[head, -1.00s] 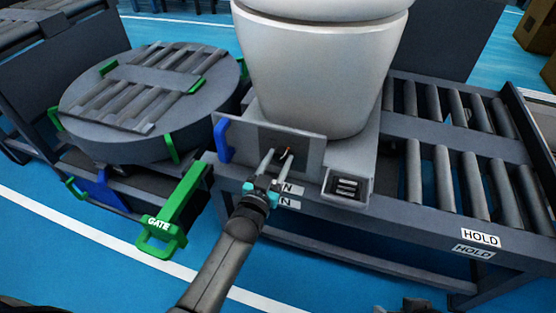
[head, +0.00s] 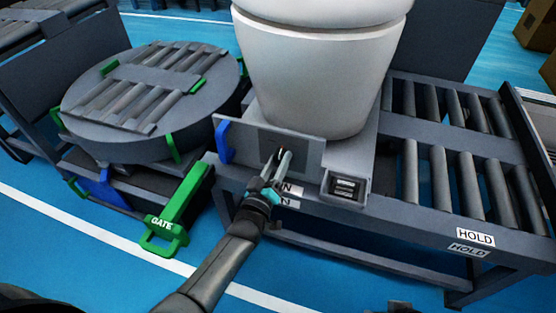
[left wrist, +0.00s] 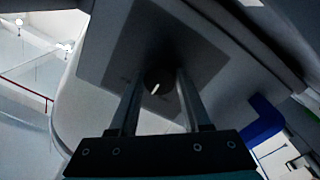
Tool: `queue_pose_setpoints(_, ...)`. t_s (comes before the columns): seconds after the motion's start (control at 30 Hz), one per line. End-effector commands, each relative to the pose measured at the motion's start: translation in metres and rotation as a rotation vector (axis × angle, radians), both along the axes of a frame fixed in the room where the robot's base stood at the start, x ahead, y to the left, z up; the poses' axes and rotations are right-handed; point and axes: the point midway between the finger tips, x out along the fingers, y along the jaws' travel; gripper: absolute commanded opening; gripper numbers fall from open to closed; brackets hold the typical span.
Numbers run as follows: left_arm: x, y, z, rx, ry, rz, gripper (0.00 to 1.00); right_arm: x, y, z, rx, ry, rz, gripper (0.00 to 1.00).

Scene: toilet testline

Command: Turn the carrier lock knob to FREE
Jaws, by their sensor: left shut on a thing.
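The carrier lock knob (left wrist: 157,82) is a small dark round knob with a white pointer mark, on a dark square plate in the left wrist view. The mark is tilted a little in that picture. My left gripper (head: 279,155) is at the grey front panel (head: 308,151) of the carrier below the white toilet (head: 318,75). Its fingers are shut on the knob, one on each side, as the left wrist view (left wrist: 161,76) shows. In the head view the fingers mostly hide the knob. Labels by the knob are too dark to read, and white labels below are partly covered. My right gripper does not show.
A blue handle (head: 223,141) stands at the panel's left end. A green GATE lever (head: 178,210) juts out front left, near the round roller turntable (head: 150,100). A small switch box (head: 346,187) sits right of the gripper. The HOLD roller conveyor (head: 460,190) is at the right.

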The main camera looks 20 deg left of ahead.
Motion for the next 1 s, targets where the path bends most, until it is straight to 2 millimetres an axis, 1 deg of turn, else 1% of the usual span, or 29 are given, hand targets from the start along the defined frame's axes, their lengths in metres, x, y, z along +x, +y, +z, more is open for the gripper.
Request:
queue_pose_setpoints(0.2,0.0,-0.001,-0.001,-0.205,0.008,-0.002,0.0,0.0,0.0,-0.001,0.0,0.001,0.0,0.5)
queue_pose_setpoints(0.5,0.0,-0.002,-0.001,-0.461,0.017,-0.002,0.0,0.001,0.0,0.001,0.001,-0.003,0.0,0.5)
queue_pose_setpoints(0.7,0.0,-0.002,-0.001,-0.583,0.021,-0.003,0.0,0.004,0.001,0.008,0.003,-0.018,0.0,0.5)
queue_pose_setpoints(1.0,0.0,-0.002,0.0,-0.675,0.024,-0.002,0.0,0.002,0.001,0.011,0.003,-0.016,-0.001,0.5)
